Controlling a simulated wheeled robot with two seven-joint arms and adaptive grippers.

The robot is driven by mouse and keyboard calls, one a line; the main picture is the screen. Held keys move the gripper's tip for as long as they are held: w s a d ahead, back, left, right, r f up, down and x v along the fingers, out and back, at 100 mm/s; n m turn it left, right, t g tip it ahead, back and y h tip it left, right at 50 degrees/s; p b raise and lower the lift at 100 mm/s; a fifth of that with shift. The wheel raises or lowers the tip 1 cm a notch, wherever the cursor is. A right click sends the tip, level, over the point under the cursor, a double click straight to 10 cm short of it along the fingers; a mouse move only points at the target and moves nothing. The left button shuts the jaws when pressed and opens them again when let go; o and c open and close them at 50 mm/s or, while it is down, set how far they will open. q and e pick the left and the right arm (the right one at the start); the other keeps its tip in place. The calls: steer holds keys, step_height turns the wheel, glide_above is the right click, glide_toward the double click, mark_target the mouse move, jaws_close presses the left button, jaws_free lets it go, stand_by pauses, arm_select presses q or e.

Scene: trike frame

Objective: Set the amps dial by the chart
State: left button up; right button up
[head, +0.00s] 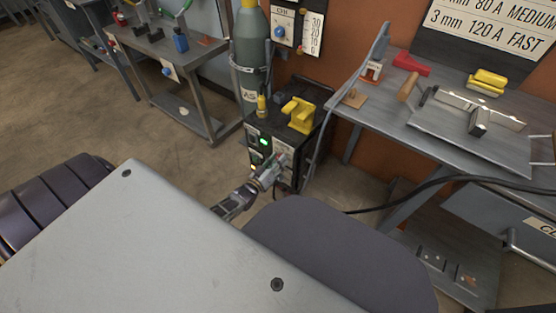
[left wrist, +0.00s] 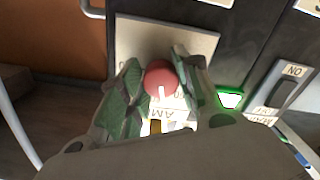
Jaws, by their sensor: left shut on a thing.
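The amps dial is a round red knob with a white pointer mark (left wrist: 161,79) on the front of the black welding machine (head: 259,124). A pale plate with partly hidden lettering lies behind it. My left gripper (left wrist: 161,82) is shut on the dial, one green-padded finger on each side. In the head view my left gripper (head: 272,170) is at the machine's front panel and hides the dial. The chart (head: 492,32) hangs on the wall at the upper right; its readable line says "3 mm 120 A FAST", and the line above is cut off. My right gripper is not in view.
A grey gas cylinder (head: 250,55) stands behind the machine. A workbench (head: 420,125) with a metal plate is at right, with a dark cable running below it.

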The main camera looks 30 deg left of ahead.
arm_select(q)
steer(key=shift+r+n+p, duration=0.1)
steer(key=shift+n+p, duration=0.4)
steer(key=shift+n, duration=7)
steer(key=o, duration=1)
steer(key=shift+o, duration=0.2)
steer(key=s, duration=1.2)
steer(key=shift+a, duration=0.45)
